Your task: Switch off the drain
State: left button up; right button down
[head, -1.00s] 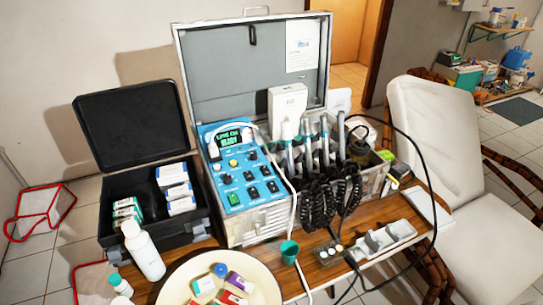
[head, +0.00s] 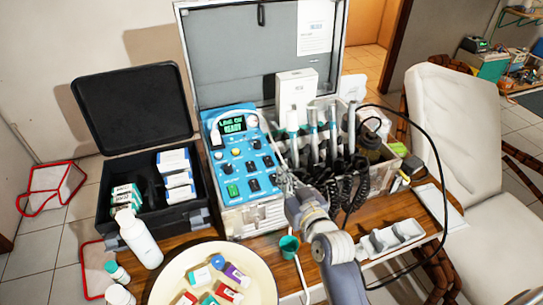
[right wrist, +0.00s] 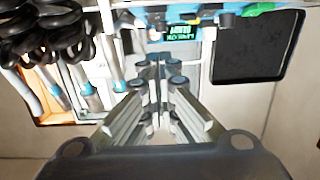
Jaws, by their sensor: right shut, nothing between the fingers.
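The blue control panel (head: 236,150) is on the front of the open grey case, with a lit green display (head: 233,125) reading "READY" on its lower line. Several rocker switches are on its lower part: black ones (head: 253,185) and a green one (head: 233,190) at lower left. Their labels are too small to tell which is the drain. My right gripper (head: 284,182) is shut and empty, just right of the switches; contact cannot be told. In the right wrist view its fingers (right wrist: 158,75) point toward the panel, and the green switch (right wrist: 258,10) shows at top. My left gripper is not in view.
Handpieces (head: 313,135) with black coiled cords (head: 325,178) hang right of the panel, close to my right gripper. A green cup (head: 289,247), a white bottle (head: 140,238) and a round tray (head: 168,285) stand in front. A black box (head: 150,225) is at left.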

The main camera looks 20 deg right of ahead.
jog(key=shift+w+d+r, duration=0.15)
jog(key=shift+w+r, duration=0.2)
jog(key=shift+r, duration=0.25)
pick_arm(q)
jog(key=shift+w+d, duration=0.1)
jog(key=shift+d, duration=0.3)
pick_arm(e)
jog(key=shift+w+r+t+h, duration=0.1)
jog(key=shift+r+t+h, duration=0.2)
jog(key=shift+r+t, duration=0.1)
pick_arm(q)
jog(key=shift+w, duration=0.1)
pick_arm(e)
jog(key=shift+w+d, duration=0.1)
jog(key=shift+w, duration=0.25)
jog(key=p, duration=0.2)
send_over(271, 165)
jog(key=s, duration=0.1)
jog(key=shift+f, duration=0.3)
jog(key=f, duration=0.3)
jog(key=shift+w+f, duration=0.1)
jog(key=shift+w, duration=0.3)
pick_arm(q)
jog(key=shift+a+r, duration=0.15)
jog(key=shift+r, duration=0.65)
pick_arm(e)
jog(key=shift+w+f, duration=0.1)
jog(key=shift+f, duration=0.4)
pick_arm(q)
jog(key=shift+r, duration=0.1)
